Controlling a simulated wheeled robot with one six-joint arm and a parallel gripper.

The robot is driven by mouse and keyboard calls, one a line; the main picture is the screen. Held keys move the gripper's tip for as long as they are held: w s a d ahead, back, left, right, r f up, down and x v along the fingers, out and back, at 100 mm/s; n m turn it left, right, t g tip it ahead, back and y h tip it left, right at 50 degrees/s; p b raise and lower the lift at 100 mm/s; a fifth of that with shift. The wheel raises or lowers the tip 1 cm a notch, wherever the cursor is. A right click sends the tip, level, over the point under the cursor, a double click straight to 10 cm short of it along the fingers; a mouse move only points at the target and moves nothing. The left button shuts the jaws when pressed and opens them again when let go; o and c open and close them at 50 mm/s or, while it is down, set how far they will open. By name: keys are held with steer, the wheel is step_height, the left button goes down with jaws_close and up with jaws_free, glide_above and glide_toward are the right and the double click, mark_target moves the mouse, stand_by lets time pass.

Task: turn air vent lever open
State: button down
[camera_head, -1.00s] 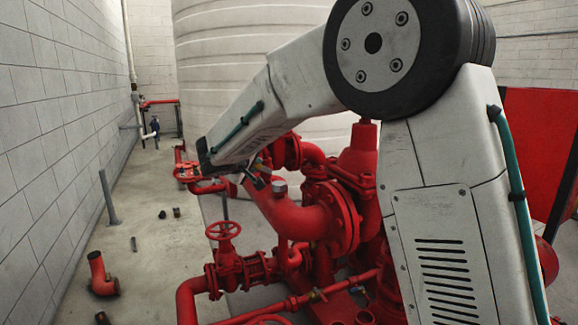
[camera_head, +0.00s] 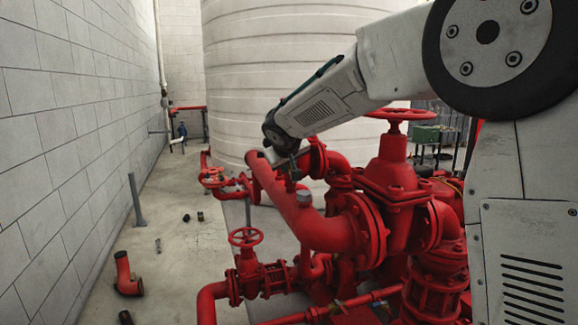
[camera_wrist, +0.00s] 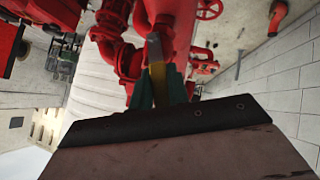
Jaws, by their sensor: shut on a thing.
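The air vent lever (camera_wrist: 157,72) shows in the wrist view as a yellow piece with a grey metal end above it, against a red pipe. My gripper (camera_wrist: 160,88) has its two teal fingers on either side of the yellow part and is shut on it. In the head view my gripper (camera_head: 291,168) is small and dark, over the top of the large red pipe (camera_head: 290,205). The lever itself is too small and too covered to make out there. A small grey cap (camera_head: 304,198) sits on the pipe just below my gripper.
A red handwheel valve (camera_head: 246,238) stands at lower centre. A larger red valve (camera_head: 393,170) rises to the right of my gripper. A pale tank (camera_head: 290,70) stands behind. The floor at left (camera_head: 175,270) is mostly clear, with a loose red elbow (camera_head: 127,275).

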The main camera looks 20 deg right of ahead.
steer(key=shift+w+d+r, duration=0.1)
steer(key=shift+r, duration=0.2)
steer(key=c, duration=1.4)
jaws_free()
steer(key=shift+o, duration=0.3)
steer(key=shift+f, duration=0.1)
steer(key=v, duration=0.8)
steer(key=shift+d, duration=0.1)
